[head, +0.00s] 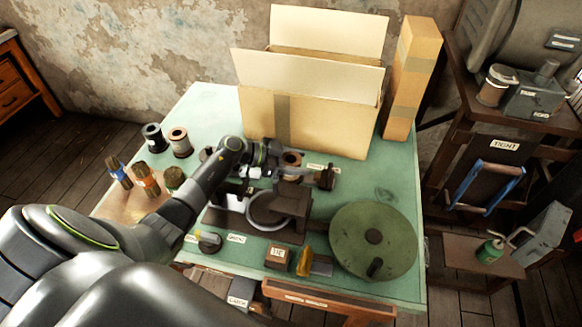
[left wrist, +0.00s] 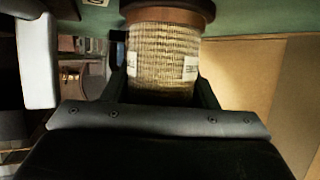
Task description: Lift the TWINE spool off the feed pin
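The twine spool (head: 291,158) shows a brown flange at the middle of the table, just behind the press. In the left wrist view the spool (left wrist: 163,60) fills the space between my fingers, with tan wound twine, small white labels and a reddish-brown flange. My left gripper (head: 272,168) reaches it from the left; its dark fingers (left wrist: 162,88) lie against both sides of the spool with no clear gap. The feed pin is hidden, so I cannot tell how the spool sits on it. My right gripper is not in view.
The press (head: 285,208) and green handwheel (head: 365,225) stand in front and right. An open cardboard box (head: 330,115) and tall carton (head: 408,85) are behind. A black spool (head: 152,137), a brown-topped spool (head: 180,143) and brushes (head: 147,180) stand left. A small labelled block (head: 278,256) is at the front.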

